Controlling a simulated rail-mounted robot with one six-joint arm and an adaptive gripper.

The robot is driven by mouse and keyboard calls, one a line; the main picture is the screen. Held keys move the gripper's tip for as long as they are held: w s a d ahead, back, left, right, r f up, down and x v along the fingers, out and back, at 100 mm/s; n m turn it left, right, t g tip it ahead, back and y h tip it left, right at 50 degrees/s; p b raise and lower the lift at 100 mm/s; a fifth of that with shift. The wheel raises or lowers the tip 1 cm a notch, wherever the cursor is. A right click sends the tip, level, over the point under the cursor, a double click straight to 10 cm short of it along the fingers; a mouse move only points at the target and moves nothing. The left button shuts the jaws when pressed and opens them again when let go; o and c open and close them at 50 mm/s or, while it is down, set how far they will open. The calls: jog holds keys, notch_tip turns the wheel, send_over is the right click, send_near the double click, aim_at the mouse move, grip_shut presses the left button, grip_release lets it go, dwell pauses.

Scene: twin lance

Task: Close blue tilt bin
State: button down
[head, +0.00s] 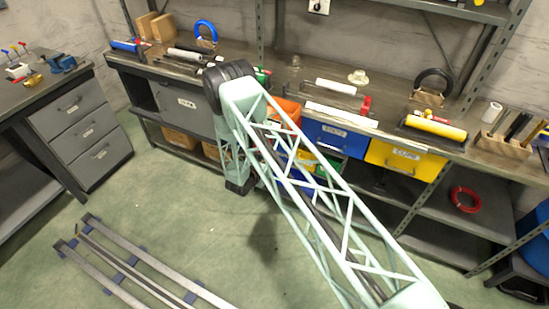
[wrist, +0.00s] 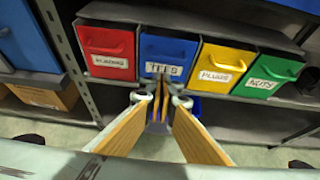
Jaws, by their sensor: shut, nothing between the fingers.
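The blue tilt bin (wrist: 180,46), labelled TEES, is in the wrist view, between a red bin and a yellow bin. It has a handle on its front. Its face looks roughly in line with its neighbours, and I cannot tell whether it is tilted. In the head view my lattice arm crosses in front of the bench and I cannot make out the fingers.
The red bin (wrist: 105,45), yellow bin (wrist: 218,65) and green bin (wrist: 267,74) flank it. A perforated post (wrist: 66,50) stands at the left. In the head view, a workbench with drawers, including a yellow drawer (head: 405,158), runs along the wall. Metal floor rails (head: 130,265) lie at lower left.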

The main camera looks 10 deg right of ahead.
jog(key=r+v, duration=0.1)
jog(key=v, duration=0.8)
jog(key=shift+w+p, duration=0.2)
jog(key=shift+p, duration=0.25)
jog(key=shift+d+r, duration=0.1)
jog(key=shift+d, duration=0.1)
